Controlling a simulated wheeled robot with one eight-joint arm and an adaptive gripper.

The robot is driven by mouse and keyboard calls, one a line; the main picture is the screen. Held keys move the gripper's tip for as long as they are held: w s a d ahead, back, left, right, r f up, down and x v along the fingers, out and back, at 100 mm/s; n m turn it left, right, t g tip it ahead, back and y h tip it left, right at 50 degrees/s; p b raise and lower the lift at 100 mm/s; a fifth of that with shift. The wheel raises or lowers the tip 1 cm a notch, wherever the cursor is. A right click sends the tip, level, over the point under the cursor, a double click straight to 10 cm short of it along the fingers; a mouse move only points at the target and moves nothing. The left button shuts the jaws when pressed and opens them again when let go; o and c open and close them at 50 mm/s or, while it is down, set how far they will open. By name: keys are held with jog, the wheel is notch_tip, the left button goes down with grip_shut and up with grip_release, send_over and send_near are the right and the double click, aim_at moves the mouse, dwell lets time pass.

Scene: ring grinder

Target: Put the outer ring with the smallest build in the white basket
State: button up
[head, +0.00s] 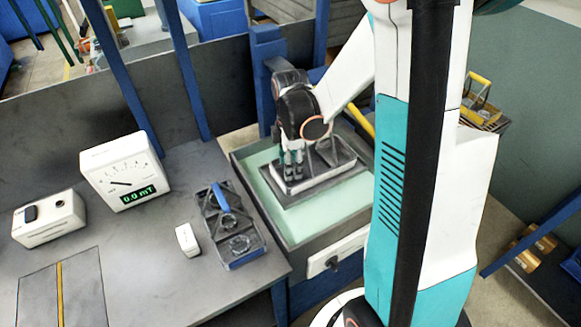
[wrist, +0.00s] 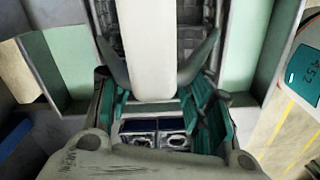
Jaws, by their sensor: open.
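My gripper (head: 292,172) points down over a grey, pale-rimmed fixture (head: 338,172) inside a green-floored tub. In the wrist view my teal fingers (wrist: 170,118) stand apart, one on each side of a long white bar. I cannot tell whether the fingers touch anything. Small metal and dark blue parts (wrist: 155,135) show low between the fingers. Round, ring-like parts (head: 239,244) lie in a dark tray with a blue edge (head: 246,262) on the grey bench. I cannot make out the smallest outer ring or a clear white basket.
A white meter (head: 126,171) reading 0.0 mT, a white box (head: 48,218) and a small white block (head: 187,240) stand on the grey bench (head: 170,285). Blue posts (head: 182,68) rise at the bench's back. A yellow-handled container (head: 483,115) stands at the right, behind my arm.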

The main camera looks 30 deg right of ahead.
notch_tip(320, 180, up, 9)
jog(key=p, duration=0.2)
jog(key=shift+r, duration=0.15)
dwell(0.3)
